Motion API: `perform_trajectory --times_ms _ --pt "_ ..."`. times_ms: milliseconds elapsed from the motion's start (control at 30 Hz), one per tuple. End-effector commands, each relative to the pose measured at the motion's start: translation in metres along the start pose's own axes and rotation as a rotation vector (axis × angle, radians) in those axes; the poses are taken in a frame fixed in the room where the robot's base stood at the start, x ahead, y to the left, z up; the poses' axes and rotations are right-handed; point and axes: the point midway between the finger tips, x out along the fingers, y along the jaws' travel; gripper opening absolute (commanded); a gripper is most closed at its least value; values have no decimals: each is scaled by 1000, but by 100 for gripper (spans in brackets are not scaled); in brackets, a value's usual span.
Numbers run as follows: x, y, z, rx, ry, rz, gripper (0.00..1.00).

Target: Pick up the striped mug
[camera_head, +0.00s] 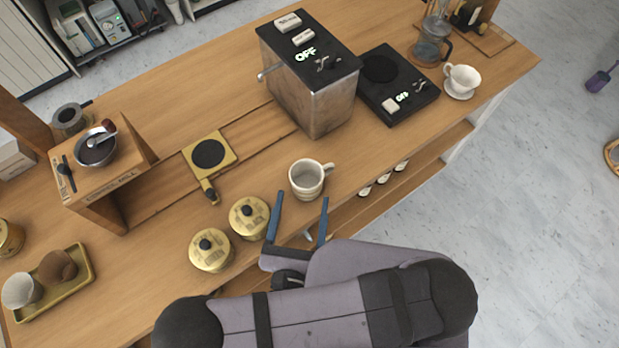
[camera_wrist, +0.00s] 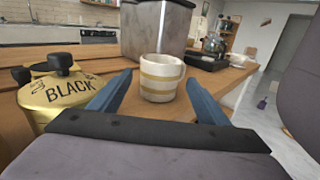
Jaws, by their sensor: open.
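The striped mug (camera_head: 306,180) stands upright on the wooden counter near its front edge, its handle pointing right in the head view. In the wrist view the mug (camera_wrist: 160,78) is white with yellowish bands, ahead of my gripper and between the lines of its two fingers. My gripper (camera_head: 300,212) has blue fingers, spread open and empty. In the head view its fingertips are just short of the mug, on the front side. In the wrist view the gripper (camera_wrist: 160,95) shows a finger on each side of the mug, with no visible contact.
Two gold canisters (camera_head: 211,250) stand left of my gripper; one (camera_wrist: 60,95) reads "BLACK". A metal boiler box (camera_head: 312,85) stands behind the mug. A black hot plate (camera_head: 397,85) and white cup (camera_head: 461,79) are further right. Clear counter lies right of the mug.

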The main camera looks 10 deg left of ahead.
Motion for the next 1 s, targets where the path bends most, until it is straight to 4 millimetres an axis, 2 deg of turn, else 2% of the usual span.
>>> perform_trajectory --times_ms 500,900,1000 --pt "41 -1 1 1 1 -4 70" --pt "46 -1 0 3 2 -2 70" --pt "46 -1 0 3 2 -2 46"
